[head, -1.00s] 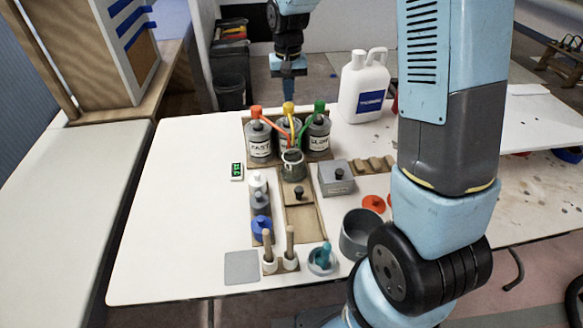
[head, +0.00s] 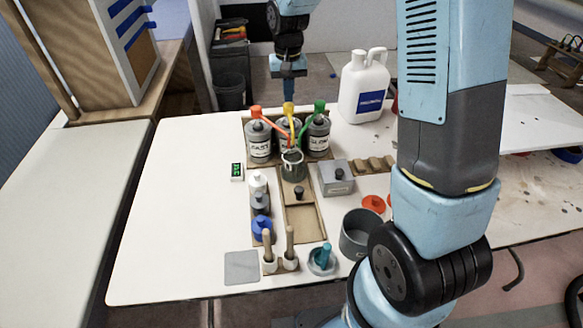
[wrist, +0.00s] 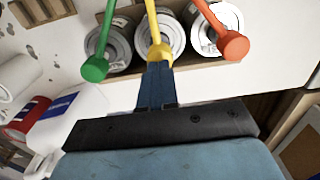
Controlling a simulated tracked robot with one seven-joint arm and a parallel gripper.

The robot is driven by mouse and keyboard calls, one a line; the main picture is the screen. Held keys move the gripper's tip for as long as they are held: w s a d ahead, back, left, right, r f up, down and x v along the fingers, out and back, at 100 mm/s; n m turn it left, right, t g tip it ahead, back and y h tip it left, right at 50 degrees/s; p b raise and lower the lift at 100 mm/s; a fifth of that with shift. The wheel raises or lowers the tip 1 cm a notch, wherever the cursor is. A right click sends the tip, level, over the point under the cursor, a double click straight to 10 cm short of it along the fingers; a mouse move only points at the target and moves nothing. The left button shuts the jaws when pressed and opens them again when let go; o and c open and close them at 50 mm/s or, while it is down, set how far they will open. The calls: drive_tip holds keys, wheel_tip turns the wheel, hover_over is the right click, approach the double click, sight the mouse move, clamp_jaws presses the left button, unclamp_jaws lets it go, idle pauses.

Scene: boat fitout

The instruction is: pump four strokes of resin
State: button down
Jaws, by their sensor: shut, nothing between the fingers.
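Three grey pump cans stand in a row in a wooden rack at the back of the table. The middle can (head: 287,136) has a yellow pump head (head: 289,107), which also shows in the wrist view (wrist: 160,52). Its label is partly hidden by the tubes. My gripper (head: 289,76) is shut and empty, pointing down just above and behind the yellow head. In the wrist view its fingertips (wrist: 157,66) appear right at that head; I cannot tell if they touch. A grey cup (head: 293,165) stands in front, under the pump tubes. A small display (head: 237,171) shows unreadable green digits.
The left can has a red-orange head (head: 255,112) and the right can a green one (head: 319,106), close on both sides. A white jug (head: 363,88) stands behind right. Small pots, a grey box (head: 336,177) and stirring sticks (head: 268,243) fill the front. The table's left side is clear.

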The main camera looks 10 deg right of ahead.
sight(289, 105)
drive_tip(key=shift+f, duration=1.85)
drive_tip(key=shift+r, duration=2)
